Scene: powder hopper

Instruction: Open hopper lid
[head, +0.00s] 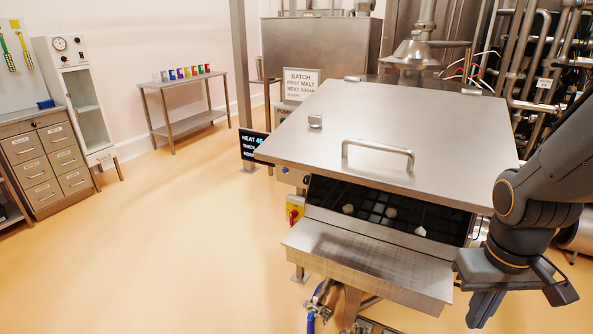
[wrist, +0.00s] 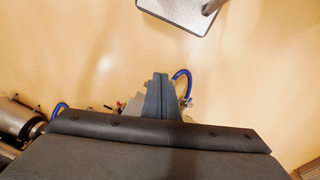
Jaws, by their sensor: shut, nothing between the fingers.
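The hopper lid (head: 400,120) is a broad flat steel plate. Its front edge stands above the dark opening (head: 385,208), where a grid and a few pale lumps show. A bar handle (head: 377,152) is fixed near the lid's front edge, and a small latch-like knob (head: 315,122) sits on its left part. My gripper (head: 484,308) is to the right of the hopper's front shelf, below the lid and apart from the handle. It is shut and empty, with its fingers pointing down. In the wrist view my gripper (wrist: 158,95) shows closed fingers over the floor; the lid handle is not in that view.
A steel shelf (head: 365,262) juts from the hopper front. A red and yellow switch (head: 294,210) and a dark display (head: 252,147) are on its left. A blue hose (head: 312,312) runs below. Pipes (head: 520,60) crowd the back right. The floor (head: 180,240) at left is clear.

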